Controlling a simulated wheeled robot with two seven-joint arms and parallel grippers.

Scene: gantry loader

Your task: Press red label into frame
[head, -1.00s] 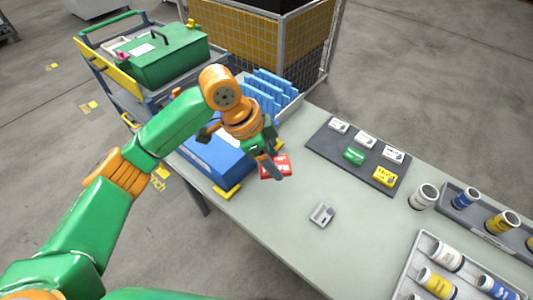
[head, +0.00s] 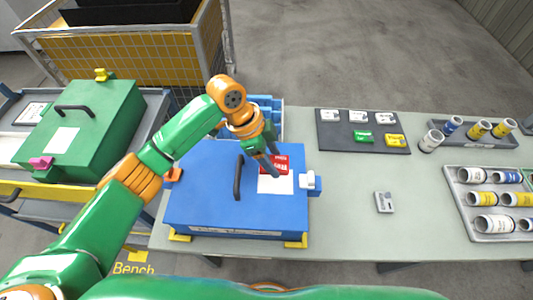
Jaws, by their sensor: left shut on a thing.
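The red label (head: 281,160) is in my left gripper (head: 275,163), which is shut on it. The label overlaps the far part of a white rectangular patch (head: 275,185) on the lid of a blue case (head: 210,199). I cannot tell whether the label touches the lid or hangs just above it. No separate frame edge can be made out around the patch; the fingers and label hide its far part. My right gripper is not in view.
A dark mat (head: 336,140) with several labels lies farther right. A small grey device (head: 384,202) stands on open bench. A green case (head: 79,127) is at left.

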